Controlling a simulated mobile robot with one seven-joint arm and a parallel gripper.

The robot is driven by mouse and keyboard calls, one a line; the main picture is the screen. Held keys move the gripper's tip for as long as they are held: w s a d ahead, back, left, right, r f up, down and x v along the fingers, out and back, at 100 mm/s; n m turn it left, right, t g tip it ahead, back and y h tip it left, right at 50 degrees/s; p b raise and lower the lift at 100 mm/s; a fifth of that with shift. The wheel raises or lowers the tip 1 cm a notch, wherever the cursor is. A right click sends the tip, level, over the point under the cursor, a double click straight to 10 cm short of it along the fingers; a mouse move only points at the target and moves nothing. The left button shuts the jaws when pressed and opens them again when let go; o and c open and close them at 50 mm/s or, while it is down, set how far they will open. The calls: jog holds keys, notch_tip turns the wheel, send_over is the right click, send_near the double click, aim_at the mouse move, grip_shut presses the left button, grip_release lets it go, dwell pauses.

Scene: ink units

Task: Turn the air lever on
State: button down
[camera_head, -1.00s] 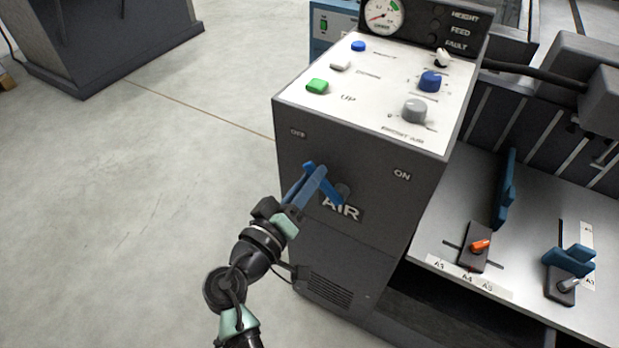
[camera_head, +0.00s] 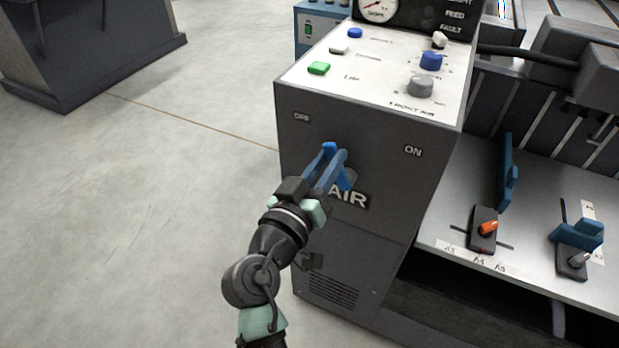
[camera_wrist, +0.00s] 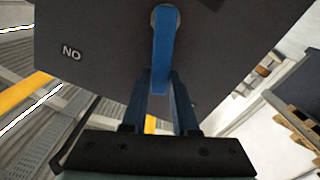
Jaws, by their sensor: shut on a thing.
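The blue air lever (camera_head: 330,148) sits on the front of the dark cabinet, between the OFF label (camera_head: 302,118) and the ON label (camera_head: 413,151). It points up and a little to the left, nearer upright than sideways. My gripper (camera_head: 334,157) reaches in from below left with its blue fingers shut on the lever near its free end. In the wrist view the lever (camera_wrist: 164,40) runs from its round pivot down between the two fingers (camera_wrist: 161,78). The fingers partly hide the lever in the head view.
The cabinet's white top carries a green button (camera_head: 319,68), blue knobs and a grey knob (camera_head: 420,86). To the right, a grey table holds an orange-tipped lever (camera_head: 488,227) and blue stops. The floor (camera_head: 150,200) left of the cabinet is clear.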

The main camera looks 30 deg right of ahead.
jog(key=s+m+b, duration=0.1)
jog(key=m+b, duration=0.1)
jog(key=s+d+m+b, duration=0.1)
jog(key=m+b, duration=0.1)
jog(key=b, duration=0.1)
jog(key=d+m+b, duration=0.1)
jog(key=m+b, duration=0.1)
jog(key=shift+s+f+m, duration=0.1)
jog(key=shift+s+m, duration=0.2)
jog(key=shift+s, duration=0.1)
jog(key=m+b, duration=0.1)
jog(key=s+d+m+b, duration=0.1)
jog(key=b, duration=0.1)
jog(key=m+b, duration=0.1)
jog(key=shift+s+d+f, duration=0.15)
jog(key=shift+s+f, duration=0.1)
jog(key=shift+f, duration=0.05)
jog(key=m+b, duration=0.2)
jog(key=s+d+m+b, duration=0.1)
jog(key=m+b, duration=0.1)
jog(key=shift+s+f, duration=0.1)
jog(key=shift+f, duration=0.25)
jog(key=c, duration=0.7)
grip_release()
jog(key=p+v, duration=0.3)
jog(key=v, duration=1)
